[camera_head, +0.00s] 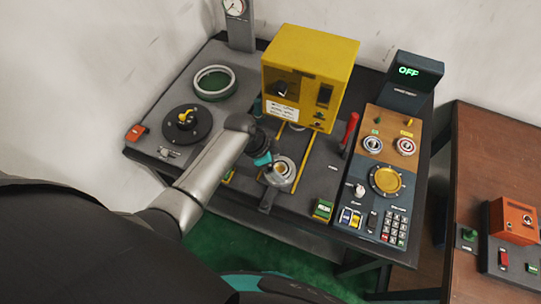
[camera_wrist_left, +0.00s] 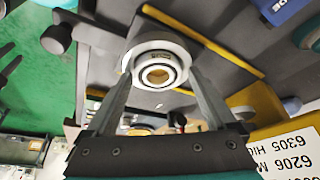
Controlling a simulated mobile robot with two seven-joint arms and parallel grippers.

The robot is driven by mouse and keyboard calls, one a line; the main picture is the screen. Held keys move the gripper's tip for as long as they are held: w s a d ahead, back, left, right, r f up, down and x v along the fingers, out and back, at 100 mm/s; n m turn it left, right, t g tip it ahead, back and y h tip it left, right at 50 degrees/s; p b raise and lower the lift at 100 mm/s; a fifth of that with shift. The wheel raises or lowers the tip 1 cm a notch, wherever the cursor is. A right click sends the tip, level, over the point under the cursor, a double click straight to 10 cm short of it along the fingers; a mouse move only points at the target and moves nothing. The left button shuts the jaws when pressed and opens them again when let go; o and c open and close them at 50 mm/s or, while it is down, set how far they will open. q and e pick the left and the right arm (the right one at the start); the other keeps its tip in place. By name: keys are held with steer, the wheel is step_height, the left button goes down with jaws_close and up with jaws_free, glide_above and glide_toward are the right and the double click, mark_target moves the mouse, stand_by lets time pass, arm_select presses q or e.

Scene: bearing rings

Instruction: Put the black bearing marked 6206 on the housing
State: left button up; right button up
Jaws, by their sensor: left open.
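A pale round housing (camera_wrist_left: 134,52) shows in the left wrist view, with a dark bearing-like ring (camera_wrist_left: 166,54) with small unreadable print and a bright inner ring in its middle. In the head view the same round part (camera_head: 283,168) sits on the dark bench, below the yellow machine. My left gripper (camera_wrist_left: 160,76) is open, with one finger on either side of the round part; I cannot tell whether they touch it. In the head view my left gripper (camera_head: 268,163) is just left of it, partly hiding it. I cannot read a 6206 marking on the ring. My right gripper is not in view.
A red lever (camera_head: 350,130) and control panel (camera_head: 385,180) are right. A green-lined ring (camera_head: 214,83) and black dial (camera_head: 187,124) are left.

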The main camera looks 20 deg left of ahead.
arm_select(q)
steer(key=p+v, duration=0.2)
steer(key=v, duration=1)
steer(key=shift+r+p, duration=0.35)
steer(key=shift+d, duration=0.1)
steer(key=s+r+n+t+y, duration=0.1)
steer(key=s+r+n+y, duration=0.3)
steer(key=s+n, duration=0.85)
steer(key=s+f+m+g+b, duration=0.15)
steer(key=f+b, duration=0.25)
steer(key=f, duration=1)
steer(key=s+f+m+b, duration=0.2)
steer(key=s+f+b, duration=0.15)
steer(key=f, duration=1.15)
steer(key=s+a+f+b, duration=0.1)
steer(key=s+f+b, duration=0.3)
steer(key=s+f, duration=0.3)
steer(key=s+a+f+g+b, duration=0.1)
steer(key=s+f+b, duration=0.4)
steer(key=f, duration=1.1)
steer(key=s+a, duration=0.1)
steer(key=s, duration=0.2)
steer(key=shift+f, duration=0.15)
